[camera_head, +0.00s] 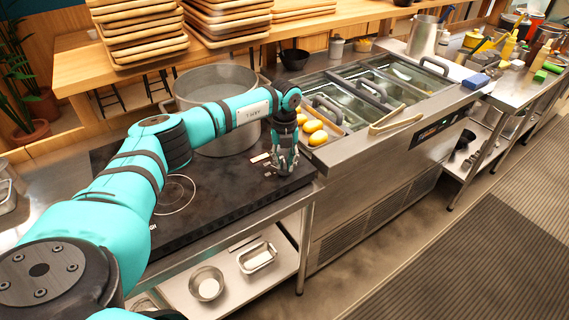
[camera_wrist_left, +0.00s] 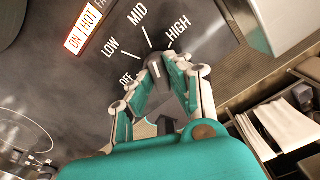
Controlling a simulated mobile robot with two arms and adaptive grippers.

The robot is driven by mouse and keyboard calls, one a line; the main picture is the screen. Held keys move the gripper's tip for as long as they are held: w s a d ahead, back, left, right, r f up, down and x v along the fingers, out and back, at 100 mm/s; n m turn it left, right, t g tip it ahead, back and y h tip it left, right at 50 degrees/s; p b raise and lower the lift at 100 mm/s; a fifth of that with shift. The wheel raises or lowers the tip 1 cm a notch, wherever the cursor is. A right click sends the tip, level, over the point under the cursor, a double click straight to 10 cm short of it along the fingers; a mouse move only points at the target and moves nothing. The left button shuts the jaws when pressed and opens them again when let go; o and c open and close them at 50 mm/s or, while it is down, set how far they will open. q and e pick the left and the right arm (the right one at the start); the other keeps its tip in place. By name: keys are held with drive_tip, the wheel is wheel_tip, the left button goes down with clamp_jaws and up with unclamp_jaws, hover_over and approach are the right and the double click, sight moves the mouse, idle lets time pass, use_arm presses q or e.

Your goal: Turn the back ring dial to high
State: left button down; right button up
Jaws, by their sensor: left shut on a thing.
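The black cooktop (camera_head: 225,190) lies on the counter in the head view. Its dial (camera_wrist_left: 156,66) shows in the left wrist view, ringed by the printed words OFF, LOW, MID and HIGH. My left gripper (camera_wrist_left: 160,66) is shut on the dial, with a fingertip on each side of it. A small pale mark shows on the dial, but I cannot tell exactly which setting it points at. In the head view my left gripper (camera_head: 284,172) reaches down to the cooktop's right end and hides the dial. My right gripper is not in view.
A large steel pot (camera_head: 218,82) stands on the back of the cooktop, behind my left arm. A tray of yellow food (camera_head: 316,138) and a chilled counter with covered bins (camera_head: 375,90) are to the right. Tongs (camera_head: 397,119) lie on that counter's front edge.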

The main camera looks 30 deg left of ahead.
sight(284, 163)
use_arm(q)
drive_tip(key=m+b, duration=0.1)
drive_tip(key=m, duration=0.3)
drive_tip(key=shift+w, duration=0.1)
drive_tip(key=shift+r+m+b, duration=0.1)
drive_tip(key=shift+m+b, duration=0.6)
drive_tip(key=shift+m, duration=1.2)
drive_tip(key=c, duration=1.3)
unclamp_jaws()
wheel_tip(284, 163, up, 12)
